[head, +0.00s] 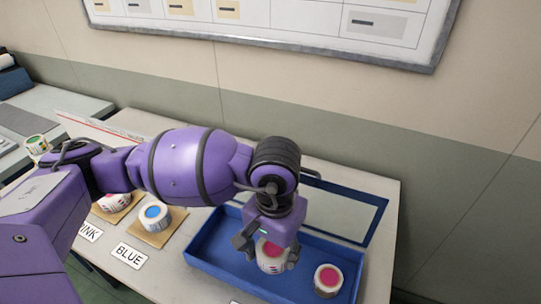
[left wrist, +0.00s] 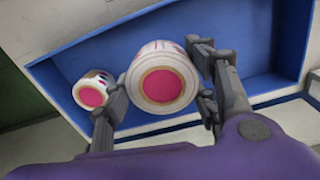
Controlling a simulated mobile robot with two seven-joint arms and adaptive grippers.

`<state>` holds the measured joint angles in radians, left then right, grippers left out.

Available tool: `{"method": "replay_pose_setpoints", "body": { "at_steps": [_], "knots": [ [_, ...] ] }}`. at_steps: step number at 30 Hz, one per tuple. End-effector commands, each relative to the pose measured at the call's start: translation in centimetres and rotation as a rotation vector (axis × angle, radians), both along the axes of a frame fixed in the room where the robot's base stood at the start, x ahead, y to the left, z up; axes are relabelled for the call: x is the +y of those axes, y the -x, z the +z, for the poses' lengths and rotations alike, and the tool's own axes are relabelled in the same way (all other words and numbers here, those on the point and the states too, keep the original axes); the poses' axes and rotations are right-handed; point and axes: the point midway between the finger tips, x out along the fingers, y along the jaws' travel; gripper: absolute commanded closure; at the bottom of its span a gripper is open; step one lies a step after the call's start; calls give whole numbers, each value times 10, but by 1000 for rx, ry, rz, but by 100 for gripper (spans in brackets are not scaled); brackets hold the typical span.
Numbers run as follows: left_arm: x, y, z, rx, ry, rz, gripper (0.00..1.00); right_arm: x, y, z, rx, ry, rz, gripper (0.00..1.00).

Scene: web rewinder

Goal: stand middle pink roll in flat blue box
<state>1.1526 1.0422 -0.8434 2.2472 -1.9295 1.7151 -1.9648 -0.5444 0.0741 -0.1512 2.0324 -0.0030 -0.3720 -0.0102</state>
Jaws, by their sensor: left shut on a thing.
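My left gripper (head: 268,254) is shut on a white roll with a pink core (head: 270,260), over the flat blue box (head: 213,250). In the left wrist view the fingers (left wrist: 162,100) are on either side of this pink roll (left wrist: 160,75), whose pink end faces the camera. I cannot tell whether its base touches the box floor. A second pink roll (head: 327,280) stands upright at the right end of the box; it also shows in the left wrist view (left wrist: 91,92). The right gripper is not in view.
A blue-core roll (head: 153,213) stands on a wooden pad behind the BLUE label (head: 129,255). The box's clear-windowed lid (head: 345,213) stands open at the back. A wall lies behind.

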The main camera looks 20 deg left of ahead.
Motion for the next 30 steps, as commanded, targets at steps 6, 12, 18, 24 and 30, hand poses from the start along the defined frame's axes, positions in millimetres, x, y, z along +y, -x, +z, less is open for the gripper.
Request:
{"method": "replay_pose_setpoints", "body": {
  "at_steps": [6,12,18,24,30],
  "knots": [
    [-9,-9,-13,-3,1,0,76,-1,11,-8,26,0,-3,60],
    [-15,-12,-36,1,1,1,76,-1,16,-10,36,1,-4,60],
    [-14,-13,-52,-4,2,-1,76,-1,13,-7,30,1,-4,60],
    [-14,-13,-53,-3,1,-1,76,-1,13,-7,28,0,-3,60],
    [-14,-13,-55,-3,1,-1,35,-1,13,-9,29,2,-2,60]
  ]
}}
